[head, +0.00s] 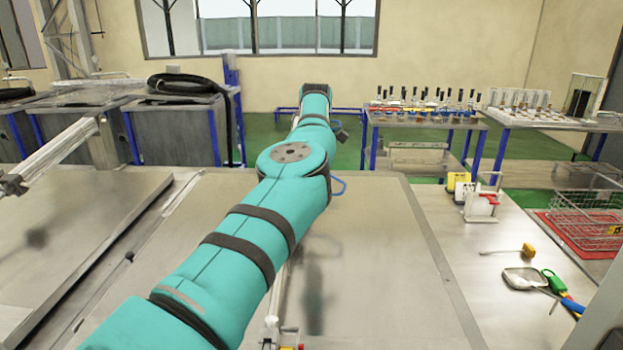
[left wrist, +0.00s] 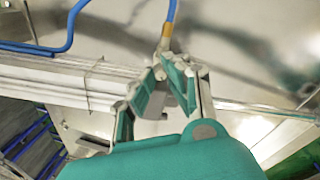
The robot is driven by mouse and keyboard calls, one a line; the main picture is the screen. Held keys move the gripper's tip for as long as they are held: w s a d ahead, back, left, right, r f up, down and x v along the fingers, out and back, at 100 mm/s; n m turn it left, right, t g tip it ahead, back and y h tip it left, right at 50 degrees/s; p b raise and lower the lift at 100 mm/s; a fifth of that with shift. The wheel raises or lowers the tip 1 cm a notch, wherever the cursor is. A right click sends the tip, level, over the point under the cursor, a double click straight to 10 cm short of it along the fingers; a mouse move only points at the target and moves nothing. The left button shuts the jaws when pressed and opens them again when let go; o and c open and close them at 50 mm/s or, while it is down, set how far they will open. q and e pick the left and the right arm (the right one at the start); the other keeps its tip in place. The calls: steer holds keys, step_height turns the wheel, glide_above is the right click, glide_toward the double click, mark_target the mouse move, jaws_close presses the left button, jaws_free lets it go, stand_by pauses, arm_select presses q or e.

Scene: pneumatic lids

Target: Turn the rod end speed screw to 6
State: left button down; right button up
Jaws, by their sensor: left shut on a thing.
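My left arm crosses the head view and hides its own gripper there. In the left wrist view my left gripper (left wrist: 176,72) has its fingers closed in on a small part beside a brass-coloured fitting (left wrist: 167,42) with a blue hose (left wrist: 170,14). I take this part to be the rod end speed screw, but the fingers mostly hide it. A long silver cylinder body (left wrist: 60,82) runs sideways next to the fingers. No scale or number on the screw is readable. In the head view a bit of blue hose (head: 339,185) shows beside my arm. My right gripper is not in view.
The metal lid surface (head: 380,270) lies under my arm, with another lid (head: 70,240) and a silver cylinder (head: 65,145) at left. At right, a bench holds a yellow-handled screwdriver (head: 510,251), a magnifier (head: 523,278) and a wire basket (head: 590,215).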

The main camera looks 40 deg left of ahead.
arm_select(q)
steer(key=shift+r, duration=0.1)
steer(key=c, duration=1.3)
jaws_free()
steer(key=shift+c, duration=0.2)
step_height(320, 180, up, 7)
steer(key=d, duration=0.1)
steer(key=shift+s+r, duration=0.15)
steer(key=shift+s, duration=0.15)
steer(key=shift+d, duration=0.1)
